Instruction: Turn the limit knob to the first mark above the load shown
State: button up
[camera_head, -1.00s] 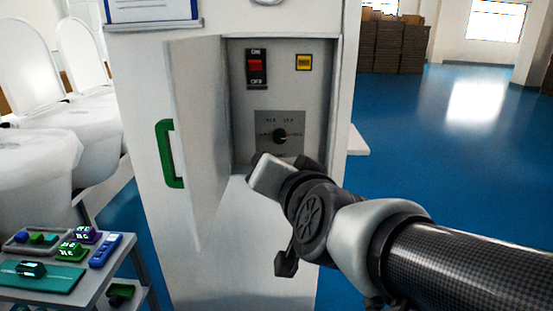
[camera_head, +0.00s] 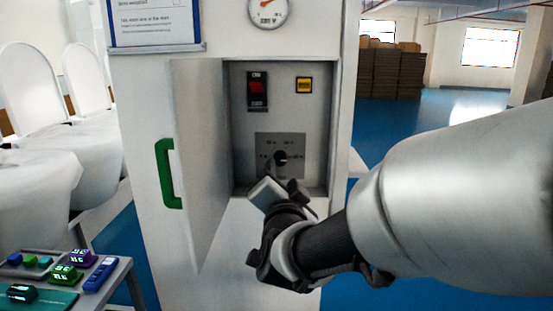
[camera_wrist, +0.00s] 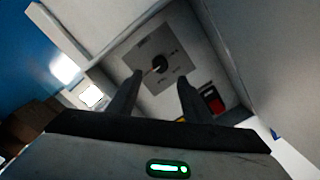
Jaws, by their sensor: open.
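The limit knob (camera_head: 281,157) is a small dark round knob on a grey marked plate (camera_head: 267,142), low inside the open cabinet. Its marks are too small to read. In the wrist view the knob (camera_wrist: 160,64) shows a thin light pointer line and lies ahead, between the finger directions. My gripper (camera_head: 283,190) is just below and in front of the plate in the head view. In the wrist view my gripper (camera_wrist: 160,82) is open and empty, its fingers apart from the knob. A round gauge (camera_head: 267,12) with a reddish needle is above, cut by the picture's top edge; its reading is unclear.
The cabinet door (camera_head: 202,160) with a green handle (camera_head: 168,173) stands open at left. A red switch (camera_head: 257,89) and a yellow button (camera_head: 304,85) sit above the knob. A table (camera_head: 122,272) with small coloured devices is at lower left. Blue floor is right.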

aim_at(280, 161)
jog(key=w, duration=0.8)
jog(key=shift+w, duration=0.15)
jog(key=shift+a, duration=0.1)
jog(key=c, duration=1.1)
